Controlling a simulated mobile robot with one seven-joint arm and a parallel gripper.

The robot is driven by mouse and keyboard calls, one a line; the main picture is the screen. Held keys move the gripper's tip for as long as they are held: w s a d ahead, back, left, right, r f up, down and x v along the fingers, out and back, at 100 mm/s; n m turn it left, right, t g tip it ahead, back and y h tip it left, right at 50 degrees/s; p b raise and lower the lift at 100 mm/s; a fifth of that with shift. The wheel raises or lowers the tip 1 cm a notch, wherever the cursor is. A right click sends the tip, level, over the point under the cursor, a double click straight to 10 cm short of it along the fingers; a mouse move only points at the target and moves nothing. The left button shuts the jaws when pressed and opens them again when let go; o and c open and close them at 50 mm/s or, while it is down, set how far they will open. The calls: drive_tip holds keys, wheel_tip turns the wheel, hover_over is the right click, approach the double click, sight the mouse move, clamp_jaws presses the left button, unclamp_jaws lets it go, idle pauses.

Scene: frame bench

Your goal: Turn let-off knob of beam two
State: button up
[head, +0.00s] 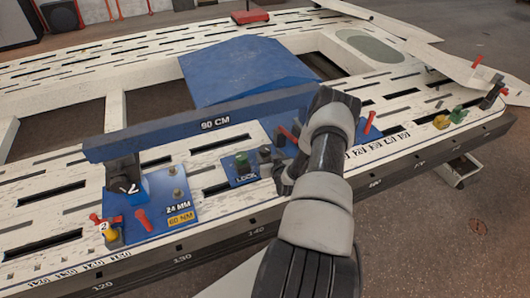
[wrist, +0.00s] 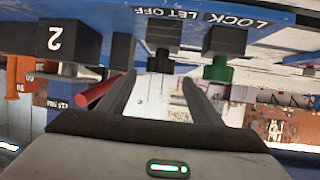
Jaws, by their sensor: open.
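The let-off knob is black and hangs under the LET OFF label in the wrist view (wrist: 162,52), which is seen upside down. It lies in line with the gap between my fingertips, and I cannot tell whether they reach around it. In the head view a black knob (head: 265,153) stands right of the green knob, close to my gripper (head: 281,175). The green lock knob (head: 241,162) also shows right of my fingers in the wrist view (wrist: 217,68). My gripper (wrist: 159,85) is open, with nothing held. A black block marked 2 (wrist: 62,40) is left of it.
A red handle (wrist: 97,90) is close to my left finger in the wrist view. A long blue beam marked 90 CM (head: 215,122) runs behind the knobs. My arm hides part of the bench.

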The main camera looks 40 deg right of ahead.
sight(265, 150)
drive_tip(key=b+x, duration=0.1)
drive_tip(key=x, duration=0.5)
drive_tip(key=shift+w+d+f+b, duration=0.1)
drive_tip(key=shift+w+b, duration=0.15)
drive_tip(key=shift+b, duration=0.05)
drive_tip(key=c, duration=1.1)
